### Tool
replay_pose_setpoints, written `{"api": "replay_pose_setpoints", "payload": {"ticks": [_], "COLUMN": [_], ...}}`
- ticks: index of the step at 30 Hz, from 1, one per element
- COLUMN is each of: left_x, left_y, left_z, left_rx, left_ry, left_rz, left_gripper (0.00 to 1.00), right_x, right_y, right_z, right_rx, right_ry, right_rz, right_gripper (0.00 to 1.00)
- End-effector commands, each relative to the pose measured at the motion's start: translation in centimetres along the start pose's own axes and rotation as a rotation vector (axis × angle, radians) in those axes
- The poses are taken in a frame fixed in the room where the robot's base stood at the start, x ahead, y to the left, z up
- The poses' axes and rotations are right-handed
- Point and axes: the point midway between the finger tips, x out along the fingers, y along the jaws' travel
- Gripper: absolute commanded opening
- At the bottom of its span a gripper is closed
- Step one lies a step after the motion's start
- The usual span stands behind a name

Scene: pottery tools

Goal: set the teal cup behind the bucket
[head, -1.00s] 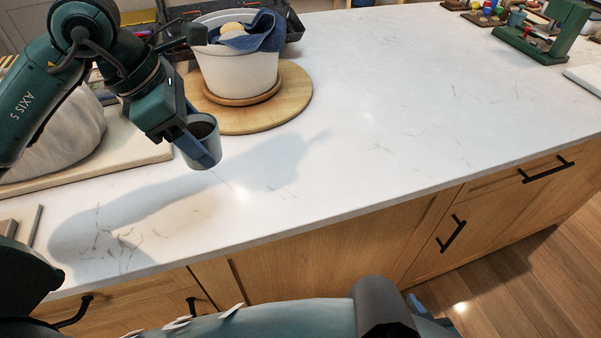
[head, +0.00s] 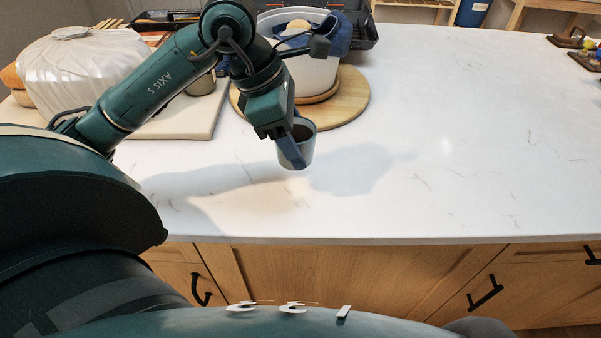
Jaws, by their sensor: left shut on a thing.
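The teal cup (head: 300,154) is a small grey-blue cup with a dark inside. It is upright or nearly so, apparently a little above the white counter. My left gripper (head: 288,147) is shut on it, with a finger showing on its left side. The bucket (head: 311,77) is a white tub behind the cup in the head view. It stands on a round wooden board, with a blue cloth (head: 337,35) and a pale round thing at its top. My left arm hides part of the bucket's left side. My right gripper is not in view.
The round board (head: 352,100) spreads around the bucket's foot. A black tray (head: 362,30) stands close behind the bucket. A pale slab (head: 190,120) with a wrapped white mass (head: 80,70) and a cup-like vessel (head: 201,84) lies left. The counter to the right is clear.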

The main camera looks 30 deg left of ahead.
Motion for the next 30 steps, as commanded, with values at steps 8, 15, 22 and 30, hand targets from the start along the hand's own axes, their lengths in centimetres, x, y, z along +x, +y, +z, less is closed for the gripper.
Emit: {"api": "replay_pose_setpoints", "payload": {"ticks": [8, 15, 22, 30], "left_x": [3.1, 6.1, 6.3, 6.6], "left_y": [0.0, 0.0, 0.0, 0.0], "left_z": [-1.3, -2.5, -2.6, -2.7], "left_rx": [-0.002, 0.000, 0.001, 0.001], "left_ry": [0.000, -0.001, -0.001, 0.000], "left_rz": [-0.003, -0.001, 0.001, 0.001], "left_gripper": [0.35, 0.35, 0.35, 0.65], "right_x": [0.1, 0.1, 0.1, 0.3], "right_y": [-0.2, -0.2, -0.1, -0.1], "right_z": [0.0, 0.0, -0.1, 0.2], "right_rx": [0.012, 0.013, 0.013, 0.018], "right_ry": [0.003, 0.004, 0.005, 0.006], "right_rz": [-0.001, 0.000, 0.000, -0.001], "right_gripper": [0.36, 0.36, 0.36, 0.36]}}
